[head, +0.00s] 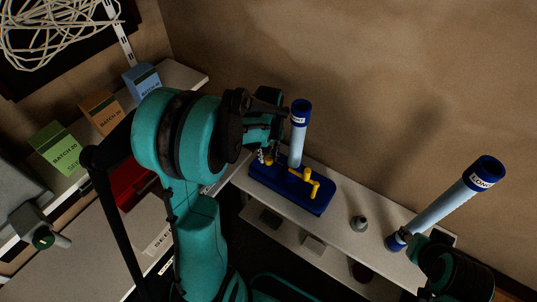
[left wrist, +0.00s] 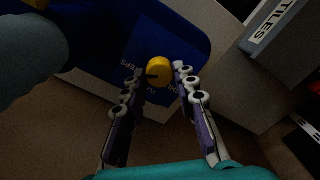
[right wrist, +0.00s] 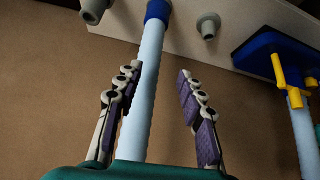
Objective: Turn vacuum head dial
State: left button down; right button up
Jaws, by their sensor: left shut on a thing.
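The dark blue vacuum head (head: 310,198) lies on the white shelf, with a short blue tube (head: 299,135) upright on it and a yellow crank-shaped handle (head: 312,183) at its right part. The yellow dial (left wrist: 159,70) sits on the blue head, between the fingertips of my left gripper (left wrist: 160,77), which is shut on it. In the head view my left gripper (head: 267,155) is at the head's left end, and my arm hides part of it. My right gripper (right wrist: 160,85) is open; a long pale blue tube (right wrist: 150,60) shows beyond its fingers, nearer the left one.
The long tube (head: 445,207) stands tilted at the right of the shelf (head: 345,235), near my right arm. A small grey peg (head: 359,223) stands between it and the vacuum head. Green (head: 60,148), orange (head: 101,112) and blue (head: 142,80) boxes stand at the left.

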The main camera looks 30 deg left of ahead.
pick_arm(q)
jog(key=m, duration=1.1)
jog(key=shift+d+b, duration=0.1)
jog(key=shift+b, duration=0.3)
jog(key=shift+m, duration=0.4)
jog(key=c, duration=1.2)
grip_release()
jog(key=shift+r, duration=0.15)
